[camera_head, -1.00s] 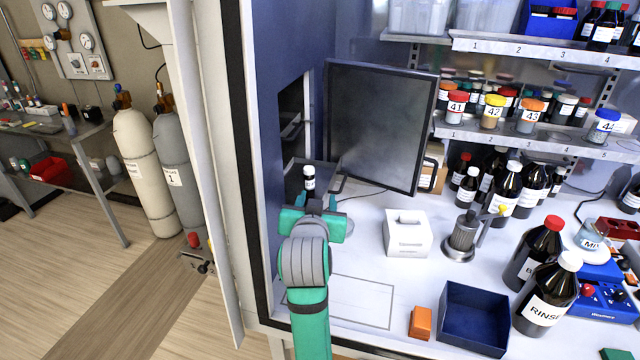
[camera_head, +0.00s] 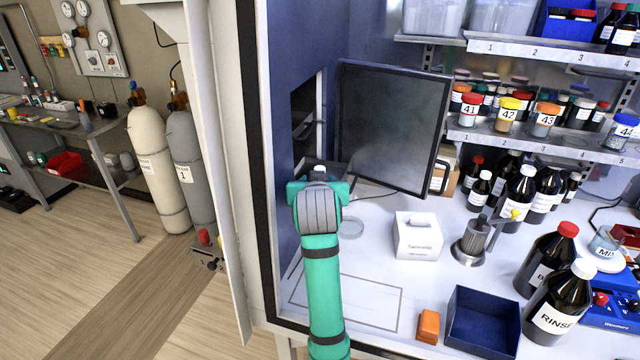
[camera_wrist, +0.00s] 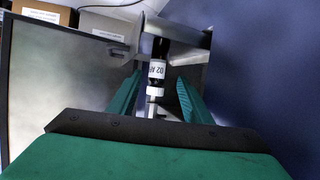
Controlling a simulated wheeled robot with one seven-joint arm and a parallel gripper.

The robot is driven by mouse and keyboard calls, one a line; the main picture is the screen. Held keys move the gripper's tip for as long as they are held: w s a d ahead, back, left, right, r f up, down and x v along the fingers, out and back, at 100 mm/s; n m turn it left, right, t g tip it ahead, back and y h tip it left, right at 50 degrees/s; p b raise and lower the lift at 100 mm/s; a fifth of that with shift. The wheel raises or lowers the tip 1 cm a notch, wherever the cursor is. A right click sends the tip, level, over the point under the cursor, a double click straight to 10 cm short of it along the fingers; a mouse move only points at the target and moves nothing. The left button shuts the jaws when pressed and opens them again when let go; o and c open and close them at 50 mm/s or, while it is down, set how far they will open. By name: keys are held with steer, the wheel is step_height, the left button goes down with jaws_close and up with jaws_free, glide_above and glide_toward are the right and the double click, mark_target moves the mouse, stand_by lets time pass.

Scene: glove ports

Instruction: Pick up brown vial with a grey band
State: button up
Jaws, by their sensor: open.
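A dark vial (camera_wrist: 157,70) with a white cap and a white label shows in the wrist view, upside down in the picture. The label reads something like "02"; I cannot make out a grey band. It stands at a grey metal surface by the opening in the blue wall. My gripper (camera_wrist: 160,80) is open, with a green finger on each side of the vial in the picture; I see no clear contact. In the head view my gripper (camera_head: 318,188) is at the opening and hides most of the vial.
A dark hinged door (camera_head: 392,130) with a handle stands open just right of the opening (camera_head: 302,120). The blue wall (camera_head: 275,100) is close on the left. A white box (camera_head: 418,237), a blue bin (camera_head: 484,322) and bottles stand right. The outlined bench area is clear.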

steer(key=x, duration=0.4)
steer(key=shift+d+f, duration=0.1)
steer(key=shift+d, duration=0.15)
steer(key=c, duration=1.1)
steer(key=shift+c, duration=0.2)
